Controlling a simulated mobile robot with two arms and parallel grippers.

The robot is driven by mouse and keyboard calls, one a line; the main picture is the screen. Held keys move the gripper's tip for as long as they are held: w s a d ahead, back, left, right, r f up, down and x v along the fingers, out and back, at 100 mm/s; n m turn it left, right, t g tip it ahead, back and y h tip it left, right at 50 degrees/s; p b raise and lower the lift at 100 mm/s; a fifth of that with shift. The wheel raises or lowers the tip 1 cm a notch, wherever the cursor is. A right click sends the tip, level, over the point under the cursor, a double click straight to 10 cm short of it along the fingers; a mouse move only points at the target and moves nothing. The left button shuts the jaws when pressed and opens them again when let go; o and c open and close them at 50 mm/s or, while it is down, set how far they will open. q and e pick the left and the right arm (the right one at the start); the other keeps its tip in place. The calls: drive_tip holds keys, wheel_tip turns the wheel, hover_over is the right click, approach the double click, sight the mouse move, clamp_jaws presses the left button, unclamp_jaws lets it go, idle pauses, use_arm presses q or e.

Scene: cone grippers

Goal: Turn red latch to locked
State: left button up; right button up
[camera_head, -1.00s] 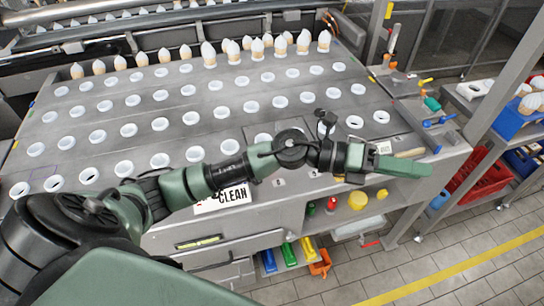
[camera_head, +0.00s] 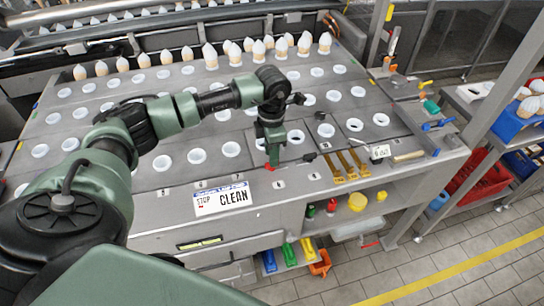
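A small red piece (camera_head: 269,168), which looks like the red latch, shows at the front edge of the machine's grey top. It sits at the fingertips of my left gripper (camera_head: 272,160), and most of it is hidden behind them. My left gripper points straight down there. I see its fingers from the side, so I cannot tell whether they are open or shut, or whether they touch the latch. The latch's turn position is also hidden. My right gripper is not in view.
Several yellow handles (camera_head: 346,167) and a small dark handle (camera_head: 307,157) lie right of my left gripper. Rows of white ring holders (camera_head: 197,156) and filled cones (camera_head: 210,57) cover the top.

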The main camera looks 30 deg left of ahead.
use_arm(q)
drive_tip(key=shift+d+f+p, duration=0.1)
drive_tip(key=shift+f+p, duration=0.2)
drive_tip(key=shift+f, duration=1.15)
clamp_jaws()
